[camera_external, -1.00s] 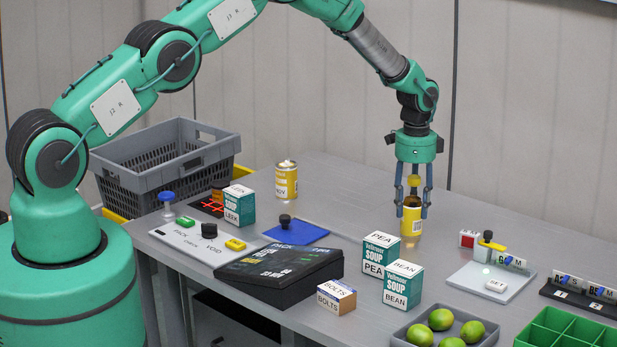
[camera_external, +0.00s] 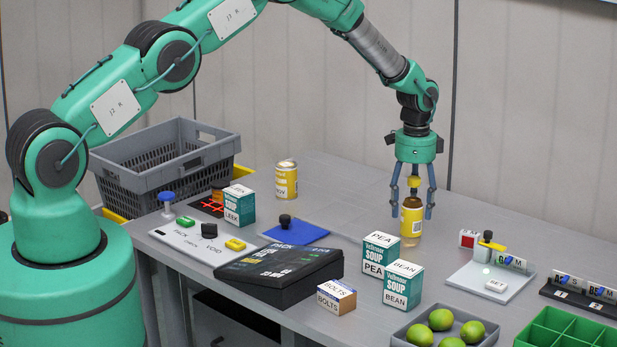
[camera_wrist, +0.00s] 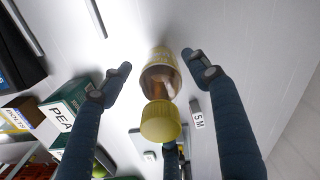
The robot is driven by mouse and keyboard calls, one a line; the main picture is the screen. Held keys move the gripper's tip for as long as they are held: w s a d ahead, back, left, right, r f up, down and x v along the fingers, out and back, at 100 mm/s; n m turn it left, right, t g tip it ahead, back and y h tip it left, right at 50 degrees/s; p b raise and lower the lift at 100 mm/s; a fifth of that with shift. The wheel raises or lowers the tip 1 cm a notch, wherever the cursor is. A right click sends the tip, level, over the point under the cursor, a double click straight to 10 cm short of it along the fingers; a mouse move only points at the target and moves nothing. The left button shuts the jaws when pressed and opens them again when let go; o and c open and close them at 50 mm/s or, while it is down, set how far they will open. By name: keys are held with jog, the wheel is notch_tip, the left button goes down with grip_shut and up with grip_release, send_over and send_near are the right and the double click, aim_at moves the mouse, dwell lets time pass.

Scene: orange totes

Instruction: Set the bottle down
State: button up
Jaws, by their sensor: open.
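The bottle (camera_external: 411,222) has a yellow label and a brown upper part. It stands upright on the grey table, below my gripper (camera_external: 412,212). The fingers are spread on both sides of the bottle, with gaps between them and it. In the wrist view the bottle (camera_wrist: 158,80) sits between the open fingers of my gripper (camera_wrist: 155,85), apart from them. A yellow cap-like piece (camera_external: 414,182) shows above the bottle, between the fingers. It also shows in the wrist view (camera_wrist: 160,122); how it is held cannot be told.
Soup boxes (camera_external: 403,288) stand in front of the bottle. A scale-like plate (camera_external: 483,282) with a yellow-topped part lies to the right. A yellow can (camera_external: 286,182) stands farther left. A tray of limes (camera_external: 410,328) is at the front.

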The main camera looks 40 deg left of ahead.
notch_tip(320, 180, up, 12)
jog(key=shift+b, duration=0.5)
dwell(0.6)
